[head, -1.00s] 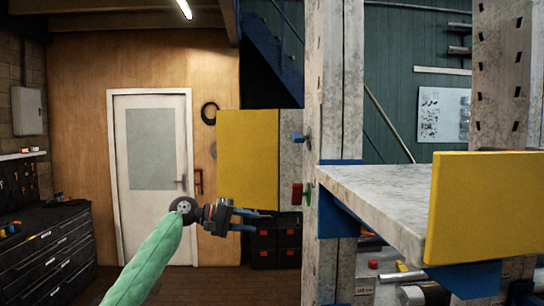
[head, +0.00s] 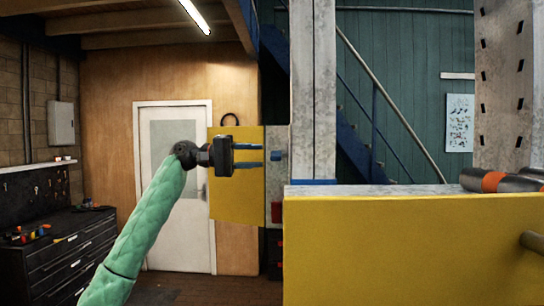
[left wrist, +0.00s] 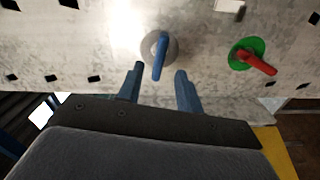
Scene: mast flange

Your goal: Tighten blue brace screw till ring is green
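The blue brace screw (head: 277,155) sticks out of the grey perforated upright, just right of my left gripper (head: 262,156) in the head view. In the left wrist view the blue screw (left wrist: 161,50) has an upright bar handle on a round ring that looks grey. My left gripper (left wrist: 159,71) is open and empty, its two blue fingers pointing at the screw with the handle's lower end between or just beyond the tips. Contact cannot be told. A red-handled screw (left wrist: 257,64) sits to the right on a green ring (left wrist: 240,50). My right gripper is not in view.
A yellow panel (head: 235,200) stands behind my left gripper. A wide yellow board (head: 400,250) fronts the shelf at the right, with a dark grey and orange cylindrical item (head: 495,181) above it. A black drawer cabinet (head: 65,250) stands far left. The space around the left forearm looks clear.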

